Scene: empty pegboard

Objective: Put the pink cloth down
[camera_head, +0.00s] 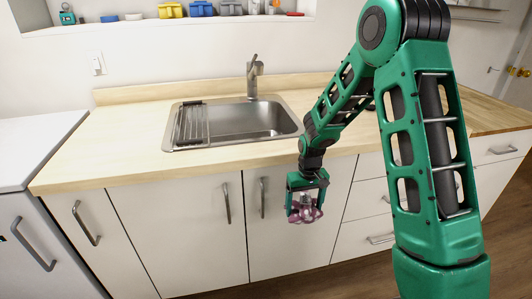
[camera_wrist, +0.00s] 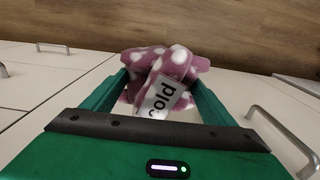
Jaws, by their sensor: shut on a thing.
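The pink cloth (camera_head: 305,213) has white spots and hangs bunched in my gripper (camera_head: 306,200) in the head view. My gripper points down in front of the white cabinet doors, below the counter's front edge. In the wrist view, the cloth (camera_wrist: 170,65) sits between the two green fingers of my gripper (camera_wrist: 160,95), which are shut on it. Wooden floor shows beyond the cloth.
A light wood counter (camera_head: 110,150) holds a steel sink (camera_head: 240,118) with a faucet (camera_head: 254,75) and a drying rack (camera_head: 190,125). Its left part is clear. Cabinet doors (camera_head: 180,235) with handles are close behind my gripper. A shelf (camera_head: 140,27) above holds several small containers.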

